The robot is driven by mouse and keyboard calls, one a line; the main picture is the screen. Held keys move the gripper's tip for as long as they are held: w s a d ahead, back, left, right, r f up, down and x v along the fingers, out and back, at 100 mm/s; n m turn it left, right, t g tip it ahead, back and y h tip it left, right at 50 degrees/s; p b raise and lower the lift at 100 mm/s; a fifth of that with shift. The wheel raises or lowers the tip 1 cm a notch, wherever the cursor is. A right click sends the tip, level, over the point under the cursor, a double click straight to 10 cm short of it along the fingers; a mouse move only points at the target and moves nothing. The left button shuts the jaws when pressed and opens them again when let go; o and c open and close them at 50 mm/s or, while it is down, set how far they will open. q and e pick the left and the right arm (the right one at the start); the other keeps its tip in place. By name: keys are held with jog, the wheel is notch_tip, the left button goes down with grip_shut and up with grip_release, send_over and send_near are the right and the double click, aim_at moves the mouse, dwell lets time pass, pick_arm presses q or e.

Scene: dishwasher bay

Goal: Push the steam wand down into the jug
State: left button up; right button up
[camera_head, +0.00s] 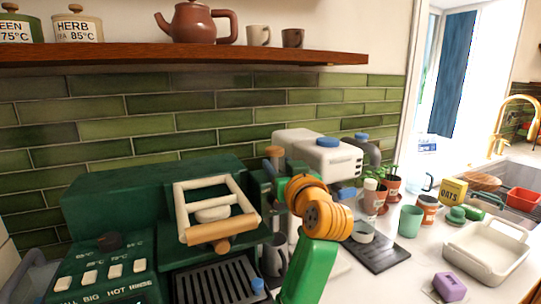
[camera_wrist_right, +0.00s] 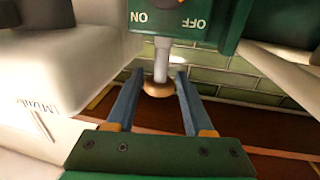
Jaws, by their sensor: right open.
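The dark green coffee machine (camera_head: 110,200) stands on the left of the counter. At its right end a wooden knob (camera_head: 273,152) sticks up; the wrist view, upside down, shows this knob (camera_wrist_right: 158,89) on a grey stem (camera_wrist_right: 161,62) at an ON/OFF panel (camera_wrist_right: 170,22). My right gripper (camera_wrist_right: 154,80) is open, its two fingers on either side of the knob with gaps showing. A grey metal jug (camera_head: 273,257) stands low beside the drip tray, partly behind my right arm. I cannot make out the wand's lower end at the jug. My left gripper is not in view.
A white machine with a blue cap (camera_head: 318,147) stands close right of my right wrist. A wooden portafilter frame (camera_head: 212,212) sits on the left. Pots, a green cup (camera_head: 410,221), a white tray (camera_head: 487,250) and a purple block (camera_head: 449,286) lie further right.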

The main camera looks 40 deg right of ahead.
aim_at(276, 162)
jog(key=x, duration=0.3)
jog(key=shift+w+f+p, duration=0.1)
jog(key=shift+w+p, duration=0.05)
jog(key=shift+p, duration=0.2)
jog(key=shift+w+f, duration=0.15)
jog(key=shift+w, duration=0.1)
jog(key=shift+s, duration=0.25)
grip_shut()
dwell(0.5)
